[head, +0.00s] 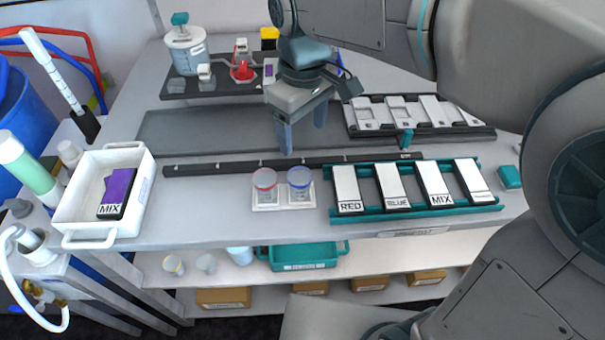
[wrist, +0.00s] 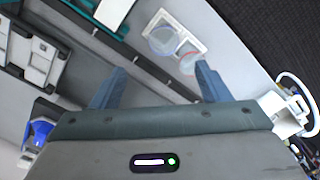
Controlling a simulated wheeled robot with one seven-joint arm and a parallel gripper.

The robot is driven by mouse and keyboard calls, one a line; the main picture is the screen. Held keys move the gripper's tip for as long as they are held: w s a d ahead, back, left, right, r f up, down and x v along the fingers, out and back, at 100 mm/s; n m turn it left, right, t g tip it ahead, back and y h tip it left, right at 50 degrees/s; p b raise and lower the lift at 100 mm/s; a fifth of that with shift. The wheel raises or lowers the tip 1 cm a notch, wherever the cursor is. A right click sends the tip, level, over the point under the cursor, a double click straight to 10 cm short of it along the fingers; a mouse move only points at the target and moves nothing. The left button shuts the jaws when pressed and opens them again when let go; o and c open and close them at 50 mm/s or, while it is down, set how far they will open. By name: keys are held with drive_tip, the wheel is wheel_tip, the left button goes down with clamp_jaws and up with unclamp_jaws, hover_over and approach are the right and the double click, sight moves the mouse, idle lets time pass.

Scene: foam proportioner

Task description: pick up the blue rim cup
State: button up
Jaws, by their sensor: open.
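The blue rim cup (head: 299,181) is a small clear cup with a blue rim. It stands on a white square pad at the front of the bench, right beside the red rim cup (head: 265,183). In the wrist view the blue rim cup (wrist: 162,40) is at the upper middle, left of the red rim cup (wrist: 188,62). My gripper (head: 303,140) is open and empty, pointing down above the bench behind the cups. Its two blue fingers also show in the wrist view (wrist: 158,84), spread apart, with the cups beyond them.
A teal rack (head: 407,213) with cards labelled RED, BLUE and MIX lies right of the cups. A dark rail (head: 215,167) runs behind them. A white tray (head: 75,215) holding a purple MIX card sits at the left. A grey card rack (head: 415,135) is behind at right.

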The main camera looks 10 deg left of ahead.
drive_tip(key=f, duration=0.1)
hover_over(300, 177)
drive_tip(key=s, duration=0.2)
wheel_tip(300, 177, down, 8)
drive_tip(key=r, duration=0.1)
drive_tip(key=shift+d+f, duration=0.15)
drive_tip(key=shift+f, duration=2.75)
drive_tip(key=c, duration=1)
